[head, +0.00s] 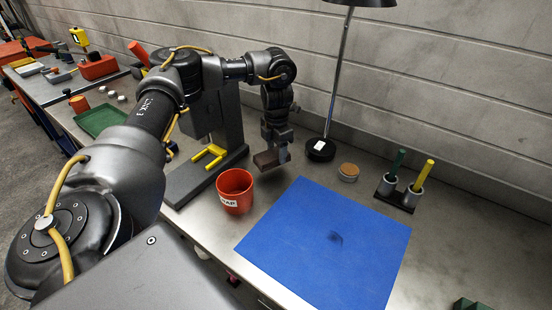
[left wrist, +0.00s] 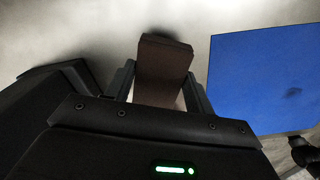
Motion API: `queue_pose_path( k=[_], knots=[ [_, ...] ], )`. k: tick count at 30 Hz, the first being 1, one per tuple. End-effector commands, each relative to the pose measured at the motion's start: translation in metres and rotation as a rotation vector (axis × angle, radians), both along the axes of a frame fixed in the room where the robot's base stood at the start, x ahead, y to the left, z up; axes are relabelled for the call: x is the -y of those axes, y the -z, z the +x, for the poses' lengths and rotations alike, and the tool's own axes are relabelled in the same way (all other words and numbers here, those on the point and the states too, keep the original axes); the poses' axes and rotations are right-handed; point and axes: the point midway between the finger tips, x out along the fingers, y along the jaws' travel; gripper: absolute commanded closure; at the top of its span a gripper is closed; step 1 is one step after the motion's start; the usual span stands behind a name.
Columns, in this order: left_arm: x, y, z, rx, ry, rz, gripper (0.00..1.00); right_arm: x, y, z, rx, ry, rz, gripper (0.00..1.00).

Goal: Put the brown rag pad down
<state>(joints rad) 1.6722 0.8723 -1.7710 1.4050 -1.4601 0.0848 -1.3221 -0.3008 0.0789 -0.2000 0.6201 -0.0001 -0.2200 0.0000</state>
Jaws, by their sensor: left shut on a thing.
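The brown rag pad (head: 266,160) is a small dark brown block in the jaws of my left gripper (head: 274,152). In the left wrist view the pad (left wrist: 163,65) sits between the two fingers of the gripper (left wrist: 162,88), which are shut on it. In the head view the gripper hangs down at the far left corner of the blue mat (head: 325,255), beyond the red cup. The pad appears low over the bare metal bench, with a dark shadow by it; I cannot tell whether it touches. My right gripper is not in view.
A red cup (head: 235,190) with a white label stands near the gripper. A lamp base (head: 320,150), a round tin (head: 348,172) and a holder with green and yellow handles (head: 400,190) stand behind the mat. A dark press-like stand (head: 205,178) is at left. The mat bears a dark smudge.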

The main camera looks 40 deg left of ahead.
Motion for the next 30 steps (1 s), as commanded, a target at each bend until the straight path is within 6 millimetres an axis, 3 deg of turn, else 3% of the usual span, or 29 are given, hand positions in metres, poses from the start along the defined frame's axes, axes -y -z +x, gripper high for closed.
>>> queue_pose_path(
  k=[5, 13, 26, 27, 30],
  knots=[
    [-0.002, 0.004, 0.002, 0.000, -0.001, -0.001, 0.68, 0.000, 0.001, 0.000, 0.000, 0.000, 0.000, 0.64],
    [-0.004, 0.035, 0.004, -0.002, -0.002, -0.001, 0.68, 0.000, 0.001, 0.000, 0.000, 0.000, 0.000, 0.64],
    [-0.004, 0.041, 0.004, -0.001, -0.001, 0.000, 0.68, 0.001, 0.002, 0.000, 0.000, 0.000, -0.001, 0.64],
    [-0.004, 0.042, 0.004, 0.000, -0.001, 0.000, 0.45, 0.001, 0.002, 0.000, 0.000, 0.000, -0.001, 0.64],
    [-0.004, 0.041, 0.004, 0.000, -0.001, 0.000, 0.32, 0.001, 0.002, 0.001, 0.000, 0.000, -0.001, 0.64]
  ],
)
